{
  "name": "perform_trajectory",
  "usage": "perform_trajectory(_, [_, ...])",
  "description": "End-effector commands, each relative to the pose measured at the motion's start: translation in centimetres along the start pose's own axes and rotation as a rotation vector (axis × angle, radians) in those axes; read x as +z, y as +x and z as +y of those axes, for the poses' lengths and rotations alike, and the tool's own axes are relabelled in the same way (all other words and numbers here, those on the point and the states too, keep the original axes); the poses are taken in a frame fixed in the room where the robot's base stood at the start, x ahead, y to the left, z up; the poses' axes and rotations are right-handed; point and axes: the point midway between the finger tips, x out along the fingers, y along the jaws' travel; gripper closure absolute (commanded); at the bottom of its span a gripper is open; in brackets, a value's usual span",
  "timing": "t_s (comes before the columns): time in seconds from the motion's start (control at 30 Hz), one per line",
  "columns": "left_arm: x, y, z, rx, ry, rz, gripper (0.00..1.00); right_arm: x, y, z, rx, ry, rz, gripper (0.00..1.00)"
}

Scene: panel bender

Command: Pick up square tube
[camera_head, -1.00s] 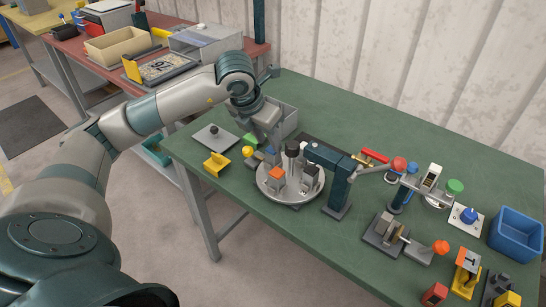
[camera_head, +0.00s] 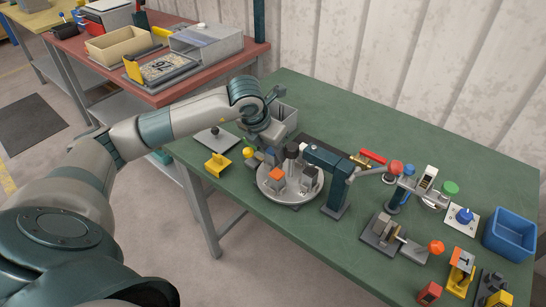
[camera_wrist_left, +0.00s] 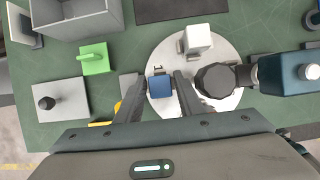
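My left gripper (camera_wrist_left: 160,85) is open, with its two fingers pointing down at the left edge of the round turntable (camera_head: 262,190). In the left wrist view a blue-topped block (camera_wrist_left: 160,86) shows between the fingertips, with a small gap on each side. I cannot tell whether the fingertips are level with it or above it. In the head view my left gripper (camera_head: 264,153) partly hides it. An orange-topped block (camera_head: 276,174) and a grey block (camera_head: 310,177) also stand on the turntable. I cannot tell for sure which is the square tube. My right gripper is not in view.
A dark teal press arm (camera_head: 338,180) with a black knob (camera_head: 292,150) reaches over the turntable. A grey bin (camera_head: 285,116) stands behind. A green piece (camera_wrist_left: 94,58), a yellow bracket (camera_head: 217,165) and a knobbed plate (camera_wrist_left: 60,101) lie left. Fixtures and a blue bin (camera_head: 510,235) stand right.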

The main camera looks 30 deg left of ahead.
Motion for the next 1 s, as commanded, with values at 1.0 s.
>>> perform_trajectory(1.0, [0.25,-0.35,-0.02,-0.001,0.000,-0.003,0.99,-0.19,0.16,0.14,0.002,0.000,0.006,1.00])
